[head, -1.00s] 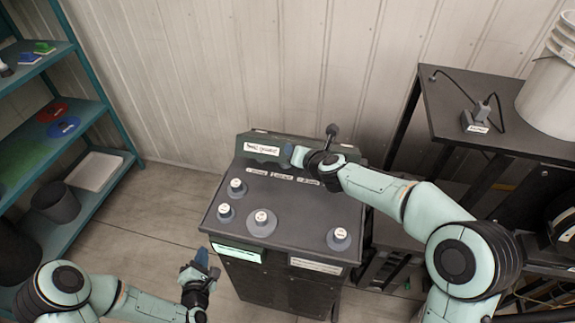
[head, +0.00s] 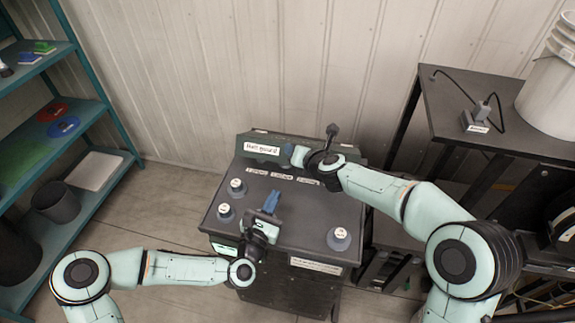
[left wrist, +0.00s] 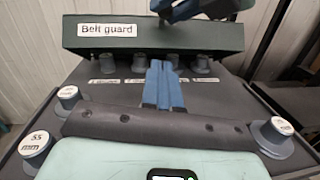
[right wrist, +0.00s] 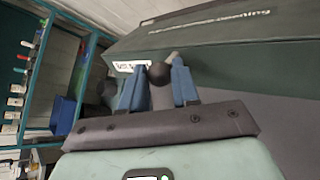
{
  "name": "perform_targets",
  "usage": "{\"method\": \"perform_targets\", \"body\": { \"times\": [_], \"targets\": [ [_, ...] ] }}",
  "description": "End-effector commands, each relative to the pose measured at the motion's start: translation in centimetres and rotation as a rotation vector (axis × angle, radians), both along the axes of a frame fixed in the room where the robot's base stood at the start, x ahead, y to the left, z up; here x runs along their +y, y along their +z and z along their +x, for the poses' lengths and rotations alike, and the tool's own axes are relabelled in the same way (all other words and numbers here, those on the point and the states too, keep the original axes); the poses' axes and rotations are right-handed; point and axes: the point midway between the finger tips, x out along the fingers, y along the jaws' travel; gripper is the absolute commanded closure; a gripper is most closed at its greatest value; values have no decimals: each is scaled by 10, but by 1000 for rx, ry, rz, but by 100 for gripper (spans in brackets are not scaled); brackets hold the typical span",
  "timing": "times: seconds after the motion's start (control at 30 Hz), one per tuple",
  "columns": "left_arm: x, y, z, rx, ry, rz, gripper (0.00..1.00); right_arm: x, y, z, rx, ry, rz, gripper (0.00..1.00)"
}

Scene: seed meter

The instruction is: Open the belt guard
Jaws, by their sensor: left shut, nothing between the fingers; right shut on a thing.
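The belt guard (head: 262,149) is a dark green-grey cover with a white label, along the back of the machine top. In the left wrist view, the guard (left wrist: 150,38) spans the top, with several grey posts showing beneath its edge. My right gripper (head: 292,155) is at the guard's front; in the right wrist view its blue fingers are shut around a dark round knob (right wrist: 160,74) beside the guard's label (right wrist: 130,65). My left gripper (head: 271,202) is over the machine top in front of the guard, shut and empty; its fingers (left wrist: 163,85) point toward the guard.
Several labelled knobs stand on the machine top (head: 305,215), including a right-hand one (head: 339,238). A dark table (head: 520,130) with a white bucket (head: 550,100) is at right. A teal shelf (head: 105,115) is at left.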

Motion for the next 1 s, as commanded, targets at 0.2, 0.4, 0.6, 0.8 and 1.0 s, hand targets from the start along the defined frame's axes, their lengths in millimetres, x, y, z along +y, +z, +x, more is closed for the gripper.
{"method": "perform_targets", "body": {
  "times": [0.2,0.4,0.6,0.8,1.0],
  "targets": [
    [-21,3,44,-3,1,-1,100,1,3,1,-5,1,0,100],
    [-36,12,75,-4,0,1,100,1,3,0,-5,1,0,100],
    [-43,29,87,-2,1,1,100,1,3,0,-5,1,0,100],
    [-45,33,91,-1,1,1,100,1,3,0,-5,1,0,100],
    [-45,33,91,0,1,1,100,1,2,0,-4,2,0,100]
  ]
}}
